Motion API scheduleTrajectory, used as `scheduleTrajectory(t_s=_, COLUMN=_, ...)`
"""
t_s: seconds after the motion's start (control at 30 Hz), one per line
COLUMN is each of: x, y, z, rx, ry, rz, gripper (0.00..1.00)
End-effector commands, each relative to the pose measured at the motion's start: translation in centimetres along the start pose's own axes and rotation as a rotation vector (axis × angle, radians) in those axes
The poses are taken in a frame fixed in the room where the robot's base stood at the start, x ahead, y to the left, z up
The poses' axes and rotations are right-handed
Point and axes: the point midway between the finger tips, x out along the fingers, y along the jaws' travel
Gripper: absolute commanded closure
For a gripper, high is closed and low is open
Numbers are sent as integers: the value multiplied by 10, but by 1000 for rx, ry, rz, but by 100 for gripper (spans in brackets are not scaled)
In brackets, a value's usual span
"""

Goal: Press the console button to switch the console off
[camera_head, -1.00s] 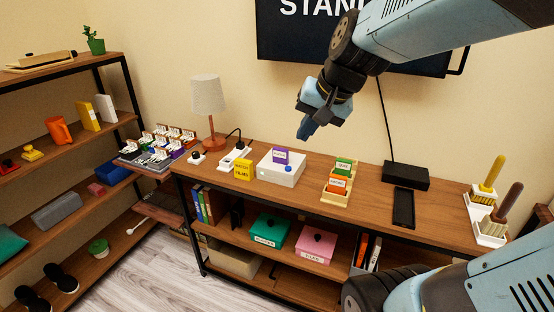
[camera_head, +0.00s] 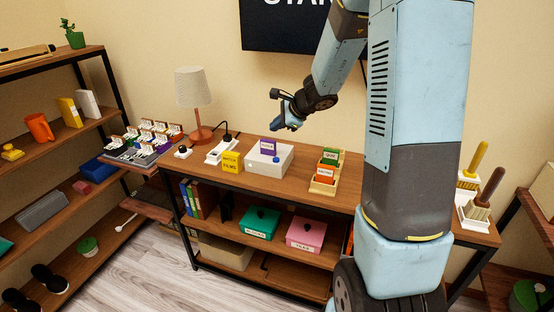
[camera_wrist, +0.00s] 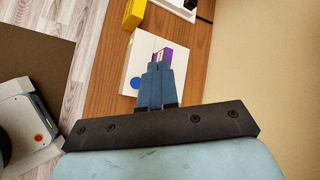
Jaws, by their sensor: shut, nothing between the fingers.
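The console (camera_head: 283,158) is a white box on the wooden sideboard, with a blue button (camera_head: 276,160) on its top near the front and a purple card (camera_head: 268,147) standing on it. My gripper (camera_head: 277,123) is shut and empty, in the air above and behind the console in the head view. In the wrist view the shut blue fingers (camera_wrist: 157,70) point over the white console (camera_wrist: 134,68). The blue button (camera_wrist: 135,83) shows to the left of the fingers. The purple card (camera_wrist: 167,56) is partly hidden behind the fingertips.
A yellow box (camera_head: 232,162), a power strip (camera_head: 219,152) and a lamp (camera_head: 194,92) stand left of the console. A wooden card tray (camera_head: 322,187) stands to its right. A screen (camera_head: 290,32) hangs on the wall above. My arm hides the sideboard's right part.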

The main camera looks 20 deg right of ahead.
Motion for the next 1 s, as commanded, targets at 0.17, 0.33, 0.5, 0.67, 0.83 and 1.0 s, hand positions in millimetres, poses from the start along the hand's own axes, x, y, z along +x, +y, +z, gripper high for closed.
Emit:
scheduleTrajectory(t_s=0.17, x=12, y=-3, z=-14, rx=73, ry=11, rz=-13, gripper=100)
scheduleTrajectory(t_s=0.33, x=13, y=-3, z=-15, rx=80, ry=12, rz=-14, gripper=100)
scheduleTrajectory(t_s=0.5, x=13, y=-3, z=-15, rx=79, ry=12, rz=-13, gripper=100)
scheduleTrajectory(t_s=0.67, x=17, y=0, z=-17, rx=80, ry=11, rz=-11, gripper=100)
scheduleTrajectory(t_s=0.83, x=28, y=9, z=-24, rx=81, ry=11, rz=-10, gripper=100)
scheduleTrajectory(t_s=1.0, x=43, y=20, z=-34, rx=81, ry=11, rz=-10, gripper=100)
